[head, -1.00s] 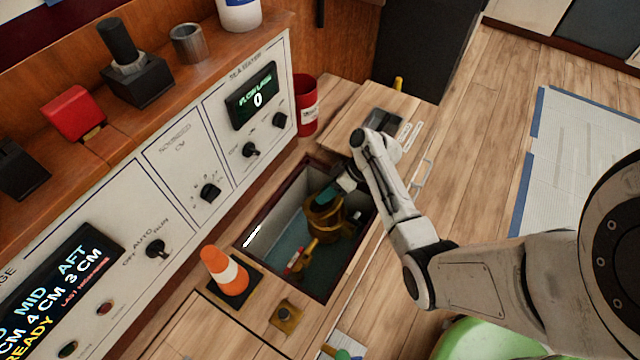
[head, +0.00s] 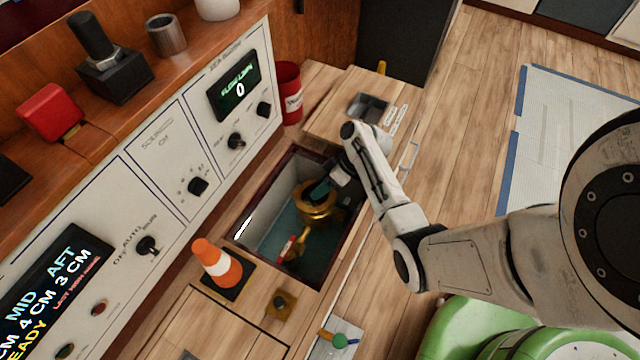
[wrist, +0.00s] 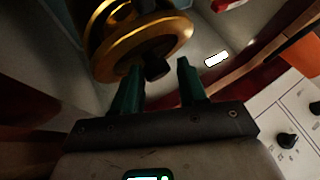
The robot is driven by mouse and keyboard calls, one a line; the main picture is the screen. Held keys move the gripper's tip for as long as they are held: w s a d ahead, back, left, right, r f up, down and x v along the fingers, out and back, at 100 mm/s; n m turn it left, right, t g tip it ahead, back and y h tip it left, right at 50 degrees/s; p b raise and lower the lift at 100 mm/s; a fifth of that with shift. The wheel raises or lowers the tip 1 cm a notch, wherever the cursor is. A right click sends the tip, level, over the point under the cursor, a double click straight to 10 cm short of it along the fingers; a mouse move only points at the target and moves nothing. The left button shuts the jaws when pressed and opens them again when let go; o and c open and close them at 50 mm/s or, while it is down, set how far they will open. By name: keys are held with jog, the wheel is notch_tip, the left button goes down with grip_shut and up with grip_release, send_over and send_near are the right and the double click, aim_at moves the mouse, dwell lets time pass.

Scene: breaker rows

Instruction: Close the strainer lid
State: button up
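The brass strainer (head: 318,210) stands inside the open floor well. Its round golden rim or lid disc (wrist: 150,48) fills the top of the wrist view, with a dark knob (wrist: 157,69) at its near edge. My gripper (head: 322,188) reaches down into the well beside the top of the strainer. In the wrist view, my gripper (wrist: 160,66) has its two teal fingers apart, with the dark knob near the left fingertip, between the two. I cannot tell whether a finger touches it. The lid's exact angle is unclear.
A small brass valve with a red handle (head: 285,249) lies low in the well. An orange cone (head: 216,262) stands by the left edge, a red bin (head: 288,92) behind. The control panel (head: 165,160) runs along the left.

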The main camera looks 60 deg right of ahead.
jog(key=shift+o, duration=1.4)
jog(key=shift+w+r, duration=0.1)
jog(key=shift+d+r, duration=0.25)
jog(key=shift+r, duration=0.1)
jog(key=p+v, duration=0.3)
jog(key=v, duration=0.7)
jog(key=shift+s, duration=0.25)
jog(key=shift+f, duration=0.1)
jog(key=shift+c, duration=0.2)
